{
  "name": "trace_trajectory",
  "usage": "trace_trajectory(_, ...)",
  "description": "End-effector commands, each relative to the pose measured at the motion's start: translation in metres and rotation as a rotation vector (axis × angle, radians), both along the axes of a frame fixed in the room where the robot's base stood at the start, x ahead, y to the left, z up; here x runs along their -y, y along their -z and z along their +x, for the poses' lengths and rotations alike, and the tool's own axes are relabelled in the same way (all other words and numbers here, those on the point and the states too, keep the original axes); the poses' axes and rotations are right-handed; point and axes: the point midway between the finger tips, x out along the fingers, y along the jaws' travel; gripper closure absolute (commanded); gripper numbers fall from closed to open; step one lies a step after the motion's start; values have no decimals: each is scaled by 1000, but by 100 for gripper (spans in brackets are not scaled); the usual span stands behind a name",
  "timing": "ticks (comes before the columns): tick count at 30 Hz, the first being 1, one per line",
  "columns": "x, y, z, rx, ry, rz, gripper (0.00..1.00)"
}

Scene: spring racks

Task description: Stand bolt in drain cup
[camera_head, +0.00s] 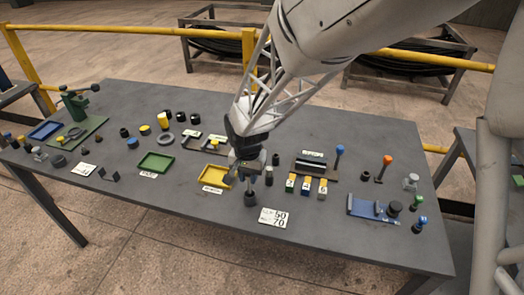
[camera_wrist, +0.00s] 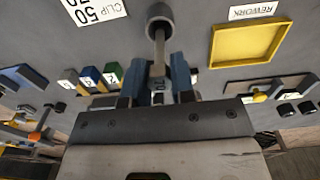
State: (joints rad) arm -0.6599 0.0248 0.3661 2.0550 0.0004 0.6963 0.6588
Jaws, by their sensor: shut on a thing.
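My gripper (camera_head: 249,180) is over the front middle of the table, pointing down. In the wrist view its two blue-grey fingers (camera_wrist: 162,75) are shut on a grey bolt (camera_wrist: 159,48), which sticks out beyond the fingertips. A dark round cup (camera_wrist: 160,12) lies at the bolt's far end, and the bolt lines up with its opening. The cup also shows below my gripper in the head view (camera_head: 250,199). I cannot tell whether the bolt's end is inside the cup or just above it. The fingers hide part of the bolt.
A yellow tray (camera_head: 213,176) marked REWORK is left of my gripper. A white CLIP card (camera_head: 273,217) lies at the front right. Several coloured blocks (camera_head: 306,186) stand to the right, with a blue fixture (camera_head: 367,208) farther right. A green tray (camera_head: 156,162) is farther left.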

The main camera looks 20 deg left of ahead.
Motion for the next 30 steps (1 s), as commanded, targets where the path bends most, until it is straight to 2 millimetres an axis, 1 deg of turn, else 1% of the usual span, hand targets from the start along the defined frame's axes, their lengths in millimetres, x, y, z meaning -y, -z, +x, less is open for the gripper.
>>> trace_trajectory(30, 0, 9, 0, 0, 0, 0, 100)
